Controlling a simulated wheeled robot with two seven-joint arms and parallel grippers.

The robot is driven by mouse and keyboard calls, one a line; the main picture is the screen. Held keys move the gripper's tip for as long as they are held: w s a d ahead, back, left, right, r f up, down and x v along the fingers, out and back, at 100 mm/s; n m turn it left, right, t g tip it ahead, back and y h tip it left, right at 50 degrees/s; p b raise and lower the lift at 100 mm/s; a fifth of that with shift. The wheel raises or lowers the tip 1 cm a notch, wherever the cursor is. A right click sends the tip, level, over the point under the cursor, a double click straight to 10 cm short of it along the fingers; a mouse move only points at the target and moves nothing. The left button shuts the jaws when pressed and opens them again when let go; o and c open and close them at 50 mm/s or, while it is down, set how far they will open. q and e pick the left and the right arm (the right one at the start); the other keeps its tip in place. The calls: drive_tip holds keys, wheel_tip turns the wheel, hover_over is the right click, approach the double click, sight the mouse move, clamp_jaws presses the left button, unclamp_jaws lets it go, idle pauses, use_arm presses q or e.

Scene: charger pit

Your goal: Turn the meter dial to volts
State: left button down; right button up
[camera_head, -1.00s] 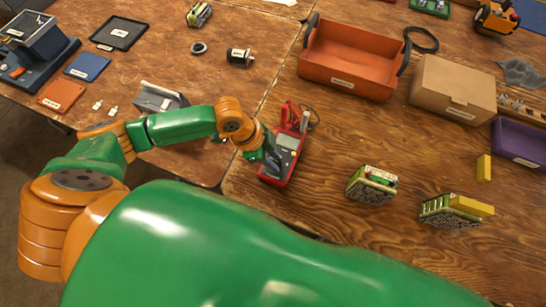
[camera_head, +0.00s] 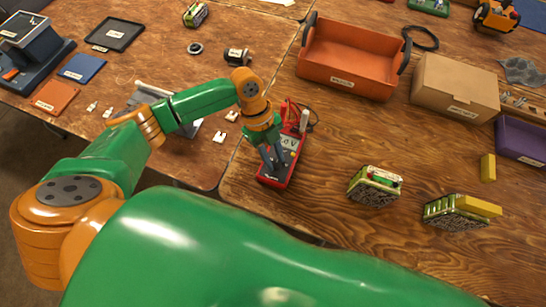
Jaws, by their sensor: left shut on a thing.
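The red meter (camera_head: 292,166) lies face up on the wooden table, near the edge of the seam between the two tabletops. Its display (camera_head: 288,142) is lit and shows characters that look like a zero and a V. Red and pale probes (camera_head: 303,121) stand at its top end. My left gripper (camera_head: 270,166) reaches down onto the lower half of the meter's face, its fingers shut on the dial. The fingers hide the dial and its markings, so I cannot read its pointer. My right gripper is not in view.
Two green battery packs (camera_head: 374,187) (camera_head: 447,214) stand right of the meter. An orange tray (camera_head: 343,62) and a cardboard box (camera_head: 455,88) stand behind it. A yellow block (camera_head: 488,168) and a purple bin (camera_head: 521,144) are at the right. The table just right of the meter is clear.

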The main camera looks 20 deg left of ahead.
use_arm(q)
drive_tip(key=shift+m+g, duration=0.3)
drive_tip(key=shift+m, duration=0.3)
drive_tip(key=shift+m+y+b, duration=0.3)
drive_tip(key=c, duration=0.6)
unclamp_jaws()
drive_tip(key=shift+w, duration=0.1)
drive_tip(key=shift+r, duration=0.1)
drive_tip(key=v, duration=0.7)
drive_tip(key=shift+b, duration=0.4)
